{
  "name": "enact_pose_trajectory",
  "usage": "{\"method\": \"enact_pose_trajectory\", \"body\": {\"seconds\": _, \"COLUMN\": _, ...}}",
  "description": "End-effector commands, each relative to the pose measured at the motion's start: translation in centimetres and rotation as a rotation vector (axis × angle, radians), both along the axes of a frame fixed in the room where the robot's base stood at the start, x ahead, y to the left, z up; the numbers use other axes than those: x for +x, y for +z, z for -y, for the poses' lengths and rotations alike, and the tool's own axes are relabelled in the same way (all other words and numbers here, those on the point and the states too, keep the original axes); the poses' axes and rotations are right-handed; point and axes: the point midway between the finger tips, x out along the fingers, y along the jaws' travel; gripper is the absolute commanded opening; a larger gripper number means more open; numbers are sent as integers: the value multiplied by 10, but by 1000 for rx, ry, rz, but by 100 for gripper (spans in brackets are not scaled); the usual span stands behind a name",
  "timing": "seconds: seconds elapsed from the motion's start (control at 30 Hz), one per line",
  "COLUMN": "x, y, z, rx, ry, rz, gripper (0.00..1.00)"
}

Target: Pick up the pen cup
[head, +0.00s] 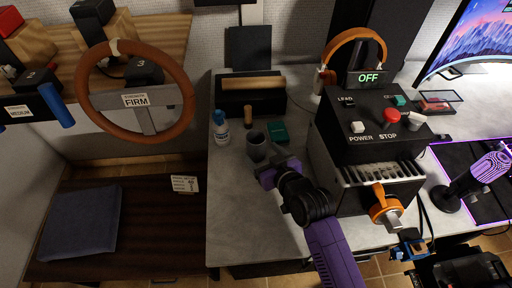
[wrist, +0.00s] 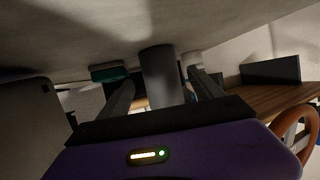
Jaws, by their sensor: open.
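The pen cup is a plain grey cylinder (head: 257,146) standing upright on the grey desk in the head view. No pens are clearly seen in it. My gripper (head: 275,168), on a purple arm, is low over the desk just in front and to the right of the cup. In the wrist view, which looks upside down, the cup (wrist: 159,80) appears between my two dark, spread fingers (wrist: 165,88). I see no finger closed on it. How far the fingertips reach past its sides cannot be told.
A green box (head: 277,131) stands close right of the cup. A white-and-blue bottle (head: 221,127) and a wooden-topped object (head: 248,115) are behind it, left. A black control box (head: 372,125) blocks the right. The desk front left (head: 235,210) is clear.

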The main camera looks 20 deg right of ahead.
Motion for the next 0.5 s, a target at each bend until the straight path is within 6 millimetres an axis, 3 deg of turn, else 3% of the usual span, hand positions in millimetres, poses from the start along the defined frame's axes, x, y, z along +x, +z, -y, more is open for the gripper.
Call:
{"method": "enact_pose_trajectory", "body": {"seconds": 0.23, "x": 33, "y": -11, "z": -3, "rx": -1, "ry": -2, "rz": 1, "gripper": 76}}
{"method": "enact_pose_trajectory", "body": {"seconds": 0.5, "x": 42, "y": -15, "z": -4, "rx": 0, "ry": -1, "rz": 2, "gripper": 76}}
